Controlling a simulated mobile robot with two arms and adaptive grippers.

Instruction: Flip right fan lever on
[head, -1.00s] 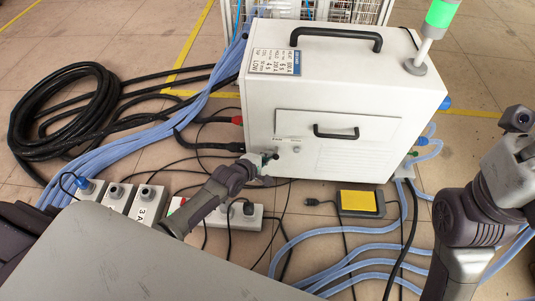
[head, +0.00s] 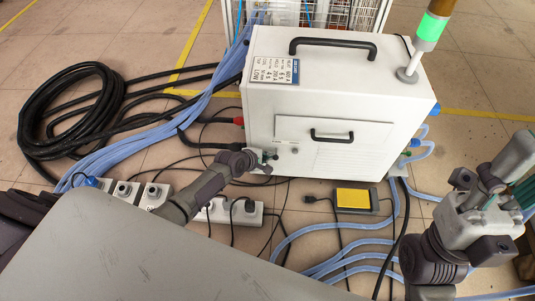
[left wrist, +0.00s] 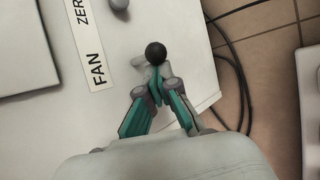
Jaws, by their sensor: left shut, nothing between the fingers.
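The fan lever's round black knob (left wrist: 156,53) sticks up beside the "FAN" label (left wrist: 97,70) on the white panel in the left wrist view. My left gripper (left wrist: 156,84) has its teal fingers closed together, with the tips right at the knob. The knob is beyond the tips, not between them; whether they touch it I cannot tell. In the head view my left gripper (head: 265,156) is at the lower left of the white heater box's front (head: 340,145), and hides most of the lever. My right gripper (head: 524,192) is at the right edge, partly cut off.
A grey-rimmed pedal with a yellow top (head: 353,198) lies on the floor before the box. Blue hoses (head: 345,245) and black cables cross the floor around it. A coiled black cable (head: 35,130) lies at the left. A green signal light (head: 430,28) stands on the box.

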